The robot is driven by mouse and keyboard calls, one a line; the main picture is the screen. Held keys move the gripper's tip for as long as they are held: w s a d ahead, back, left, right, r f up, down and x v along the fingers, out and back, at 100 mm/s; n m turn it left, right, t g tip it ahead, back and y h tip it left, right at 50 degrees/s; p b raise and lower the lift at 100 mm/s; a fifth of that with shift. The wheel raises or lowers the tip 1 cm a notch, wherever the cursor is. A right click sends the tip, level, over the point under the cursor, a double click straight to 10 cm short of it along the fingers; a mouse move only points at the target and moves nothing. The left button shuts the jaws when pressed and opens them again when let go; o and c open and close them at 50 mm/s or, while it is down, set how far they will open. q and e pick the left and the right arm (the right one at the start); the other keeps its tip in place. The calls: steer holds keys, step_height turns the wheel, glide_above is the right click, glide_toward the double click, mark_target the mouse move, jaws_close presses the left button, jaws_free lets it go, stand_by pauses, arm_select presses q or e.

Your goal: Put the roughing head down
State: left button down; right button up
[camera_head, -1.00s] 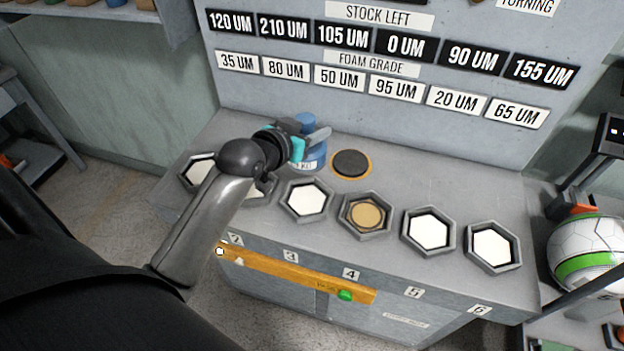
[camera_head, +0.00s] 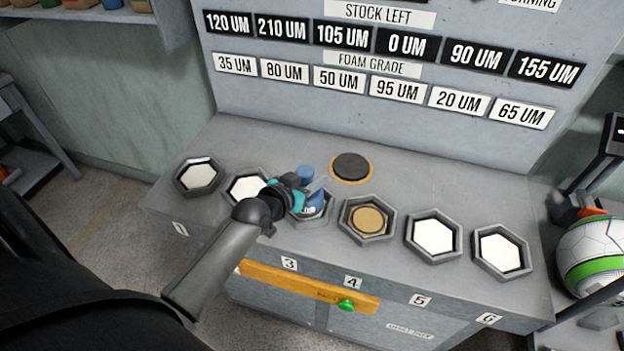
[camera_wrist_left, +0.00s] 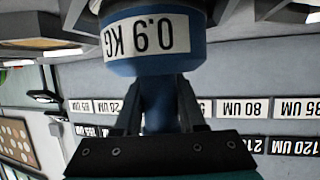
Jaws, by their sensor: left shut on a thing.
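My left gripper (camera_head: 298,193) is shut on the roughing head, a blue piece (camera_head: 314,204) with a white label. In the left wrist view the roughing head (camera_wrist_left: 155,65) fills the top middle and its label reads 0.9 KG upside down; the fingers (camera_wrist_left: 160,100) grip its narrow blue part. In the head view it is over or in hexagonal nest 3 (camera_head: 325,215), hiding most of it. I cannot tell whether it touches the nest. My right gripper is not in view.
A black disc in an orange ring (camera_head: 351,166) lies behind the nests. Nest 4 (camera_head: 367,219) holds a tan disc; nests 1 (camera_head: 198,174), 2, 5 (camera_head: 433,234) and 6 (camera_head: 501,250) show white pads. A yellow bar (camera_head: 308,287) runs along the front.

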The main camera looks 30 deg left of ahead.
arm_select(q)
steer(key=shift+w+r, duration=0.1)
steer(key=shift+r, duration=0.15)
steer(key=shift+f, duration=0.15)
steer(key=shift+c, duration=2.4)
jaws_free()
steer(key=shift+f, duration=0.2)
steer(key=shift+s+r, duration=0.2)
steer(key=shift+s, duration=0.05)
steer(key=p+v, duration=0.2)
steer(key=v, duration=0.9)
steer(key=shift+s, duration=0.4)
steer(key=shift+r, duration=0.1)
